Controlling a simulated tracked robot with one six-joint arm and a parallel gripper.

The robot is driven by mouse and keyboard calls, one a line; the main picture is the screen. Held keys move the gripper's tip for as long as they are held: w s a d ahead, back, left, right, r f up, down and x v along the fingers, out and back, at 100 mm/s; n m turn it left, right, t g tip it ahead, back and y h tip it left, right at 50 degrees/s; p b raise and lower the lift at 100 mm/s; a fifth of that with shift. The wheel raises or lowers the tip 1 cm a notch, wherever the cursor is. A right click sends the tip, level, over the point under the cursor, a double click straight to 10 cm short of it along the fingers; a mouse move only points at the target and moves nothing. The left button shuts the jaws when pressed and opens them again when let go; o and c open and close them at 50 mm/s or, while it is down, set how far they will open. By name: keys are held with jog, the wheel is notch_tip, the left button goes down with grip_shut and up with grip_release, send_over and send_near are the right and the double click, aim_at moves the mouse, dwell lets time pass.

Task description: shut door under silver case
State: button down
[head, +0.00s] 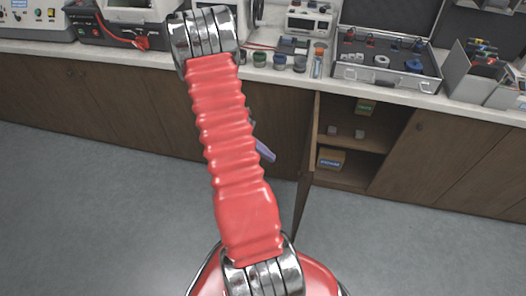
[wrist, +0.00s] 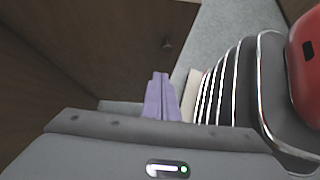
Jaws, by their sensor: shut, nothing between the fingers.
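The silver case (head: 383,75) stands open on the counter, at the upper right of the head view. Under it, a cabinet door (head: 304,165) stands open, swung out and seen nearly edge-on at the left of the open compartment. My gripper (head: 267,153) is left of this door, partly hidden behind my red arm. Its purple fingers are together and empty in the wrist view (wrist: 160,76). A dark brown panel with a round knob fills the upper left there; I cannot tell which door it is. Contact with the door cannot be told.
The open compartment holds a yellow-brown box (head: 331,158), a green box (head: 366,106) and small pale items on shelves. Closed brown doors (head: 440,155) flank it. Jars (head: 280,62) and instruments stand on the counter (head: 290,76). The grey floor (head: 100,210) in front is clear.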

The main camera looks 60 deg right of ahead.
aim_at(300, 176)
jog(key=s+d+f, duration=0.1)
jog(key=s+f, duration=0.2)
jog(key=s, duration=0.5)
jog(key=shift+d+f, duration=0.3)
jog(key=shift+f, duration=0.05)
jog(key=shift+s, duration=0.1)
